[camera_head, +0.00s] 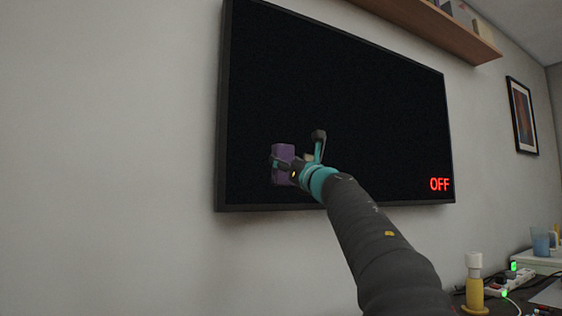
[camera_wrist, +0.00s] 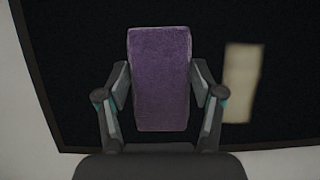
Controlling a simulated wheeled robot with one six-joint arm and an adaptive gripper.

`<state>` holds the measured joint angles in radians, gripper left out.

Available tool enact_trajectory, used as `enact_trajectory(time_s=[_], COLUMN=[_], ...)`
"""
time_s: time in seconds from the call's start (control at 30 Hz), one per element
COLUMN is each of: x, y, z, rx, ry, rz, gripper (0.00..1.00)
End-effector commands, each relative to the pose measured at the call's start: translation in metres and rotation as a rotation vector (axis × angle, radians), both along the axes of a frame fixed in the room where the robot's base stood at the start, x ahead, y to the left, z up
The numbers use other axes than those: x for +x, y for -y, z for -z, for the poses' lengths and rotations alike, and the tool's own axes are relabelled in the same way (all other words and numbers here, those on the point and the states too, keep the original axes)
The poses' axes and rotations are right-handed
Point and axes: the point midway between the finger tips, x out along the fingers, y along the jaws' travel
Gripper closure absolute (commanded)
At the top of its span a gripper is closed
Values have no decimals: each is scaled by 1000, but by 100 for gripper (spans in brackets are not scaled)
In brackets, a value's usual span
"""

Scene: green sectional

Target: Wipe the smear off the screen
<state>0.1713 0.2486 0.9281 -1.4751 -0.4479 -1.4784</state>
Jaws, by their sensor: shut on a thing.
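The screen (camera_head: 350,90) is a large dark panel on the wall, with red "OFF" lettering at its lower right. A pale beige smear (camera_wrist: 240,82) shows on the screen to the right of my gripper in the wrist view. In the head view the smear (camera_head: 309,157) is small and partly hidden by my gripper. My gripper (camera_wrist: 160,85) is shut on a purple block (camera_wrist: 160,50), one finger on each side of it. The purple block (camera_head: 283,163) is in front of the lower left of the screen, left of the smear. I cannot tell whether it touches the screen.
A wooden shelf (camera_head: 425,25) is above the screen, and a framed picture (camera_head: 521,114) hangs to its right. A yellow bottle with a white top (camera_head: 474,285), a blue cup (camera_head: 541,241) and a power strip (camera_head: 511,279) are at lower right. The wall left of the screen is bare.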

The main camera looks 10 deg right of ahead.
Motion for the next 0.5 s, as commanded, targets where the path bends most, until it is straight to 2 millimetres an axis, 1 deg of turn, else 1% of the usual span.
enact_trajectory(time_s=[0.1,0.37,0.5], x=[4,7,10], y=[8,16,26], z=[1,1,2], rx=[1,1,1], ry=[-3,-3,-5], rz=[2,2,3], gripper=[61,61,61])
